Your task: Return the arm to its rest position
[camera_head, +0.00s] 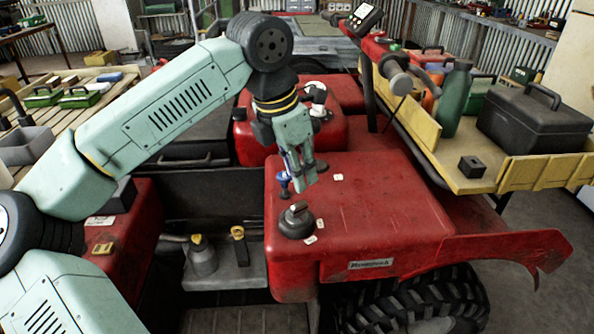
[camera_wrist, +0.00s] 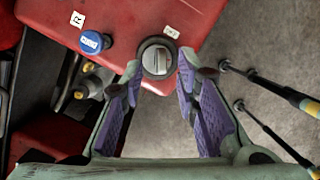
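My arm reaches from the left over a red quad bike (camera_head: 365,205), bent at the elbow, with the wrist pointing down. My gripper (camera_head: 302,176) hangs above the red body panel. In the wrist view my gripper (camera_wrist: 165,78) has its two purple-padded fingers spread apart, with nothing held between them. A dark round cap with a grey grip bar (camera_head: 296,220) sits on the panel. The cap (camera_wrist: 157,57) appears just beyond the fingertips in the wrist view. A blue knob (camera_head: 284,180) stands beside the gripper; it also shows in the wrist view (camera_wrist: 95,42), left of the cap.
A yellow-edged rack (camera_head: 545,170) at the right holds a dark toolbox (camera_head: 533,120), a green bottle (camera_head: 455,98) and a small black block (camera_head: 472,167). The handlebar (camera_head: 375,52) rises behind the gripper. A slatted bench (camera_head: 60,115) stands at the left. Grey floor lies beyond.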

